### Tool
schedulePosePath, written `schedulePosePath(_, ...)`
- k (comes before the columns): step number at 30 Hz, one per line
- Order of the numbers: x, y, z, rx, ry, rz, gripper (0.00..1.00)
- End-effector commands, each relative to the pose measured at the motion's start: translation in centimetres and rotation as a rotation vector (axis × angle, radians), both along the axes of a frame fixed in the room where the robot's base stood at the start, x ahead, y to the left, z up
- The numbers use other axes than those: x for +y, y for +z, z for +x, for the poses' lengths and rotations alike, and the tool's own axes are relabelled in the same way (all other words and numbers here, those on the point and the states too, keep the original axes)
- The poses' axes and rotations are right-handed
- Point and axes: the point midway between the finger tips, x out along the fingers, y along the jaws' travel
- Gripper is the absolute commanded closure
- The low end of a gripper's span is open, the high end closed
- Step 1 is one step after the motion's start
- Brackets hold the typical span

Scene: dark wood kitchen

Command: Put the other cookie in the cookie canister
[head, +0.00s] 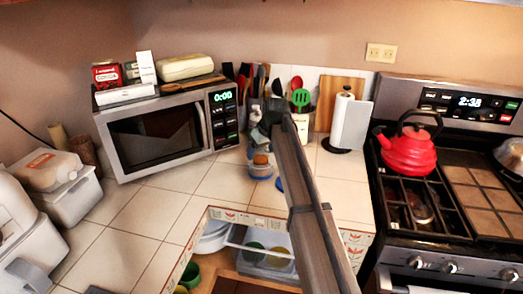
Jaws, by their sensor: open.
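My gripper (259,141) is at the far end of my arm, over the tiled counter to the right of the microwave. It is open and hangs just above a small clear container with blue (261,174), which looks like the cookie canister. An orange-brown round thing (261,160), perhaps a cookie, shows at the top of the container, below the gripper. I cannot tell whether it lies inside or touches the fingers. A blue piece (279,184), perhaps a lid, is partly hidden by my arm. No other cookie can be made out.
The microwave (165,125) stands left of the container. Utensils (300,97), a cutting board (338,94) and a paper towel roll (344,120) stand behind and right. The stove with a red kettle (408,150) is further right. An open cabinet with bowls (215,238) lies below the counter edge.

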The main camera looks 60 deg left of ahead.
Motion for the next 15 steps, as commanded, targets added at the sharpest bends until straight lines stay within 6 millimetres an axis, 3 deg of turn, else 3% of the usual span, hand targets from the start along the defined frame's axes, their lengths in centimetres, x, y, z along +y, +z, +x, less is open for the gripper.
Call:
schedulePosePath(8,-0.2,0.4,0.0,0.0,0.0,0.0,0.14)
schedulePosePath(15,-1.4,3.4,0.0,-0.001,0.0,0.002,0.14)
